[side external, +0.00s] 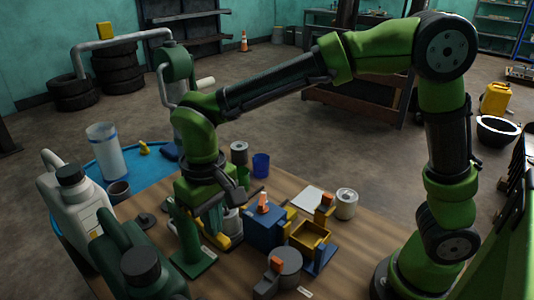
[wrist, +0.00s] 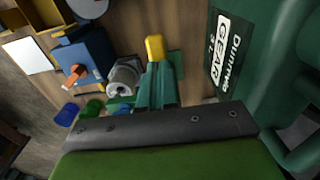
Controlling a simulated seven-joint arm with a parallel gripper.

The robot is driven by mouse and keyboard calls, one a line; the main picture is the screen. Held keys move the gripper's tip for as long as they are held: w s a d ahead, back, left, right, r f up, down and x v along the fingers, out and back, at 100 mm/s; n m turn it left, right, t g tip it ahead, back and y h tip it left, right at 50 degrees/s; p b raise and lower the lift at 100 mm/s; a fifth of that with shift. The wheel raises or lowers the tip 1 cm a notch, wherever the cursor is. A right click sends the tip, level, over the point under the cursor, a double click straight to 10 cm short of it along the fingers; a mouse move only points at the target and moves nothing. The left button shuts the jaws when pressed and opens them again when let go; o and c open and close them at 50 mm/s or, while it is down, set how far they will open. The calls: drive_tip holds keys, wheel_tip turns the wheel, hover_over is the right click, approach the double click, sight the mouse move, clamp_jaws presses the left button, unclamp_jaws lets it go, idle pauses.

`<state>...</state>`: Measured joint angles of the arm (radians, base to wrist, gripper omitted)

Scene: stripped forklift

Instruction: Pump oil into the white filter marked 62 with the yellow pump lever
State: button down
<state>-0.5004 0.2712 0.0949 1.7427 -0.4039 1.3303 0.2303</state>
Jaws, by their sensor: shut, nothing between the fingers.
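My gripper (side external: 212,205) points down over the near left of the wooden table, beside a green pump stand (side external: 187,236). Its body (wrist: 160,126) fills the bottom of the wrist view; it is shut and empty. A yellow piece, likely the pump lever (wrist: 155,47), shows just past teal-green parts in the wrist view. Yellow also shows low beside the stand in the side view (side external: 223,241). A pale cylinder, likely the white filter (wrist: 124,77), stands next to it, partly covered. Its marking cannot be read. I cannot tell whether the gripper touches the lever.
A blue box (side external: 262,228) with an orange-tipped part stands right of the gripper. A yellow open box (side external: 309,236) and a white can (side external: 346,204) are farther right. Large jugs (side external: 77,205) crowd the left; a green one (wrist: 245,65) is close in the wrist view.

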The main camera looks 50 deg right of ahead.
wheel_tip(320, 180, up, 8)
drive_tip(key=shift+f, duration=0.15)
idle(0.6)
drive_tip(key=shift+f, duration=0.1)
idle(0.4)
idle(2.9)
idle(0.5)
idle(2.9)
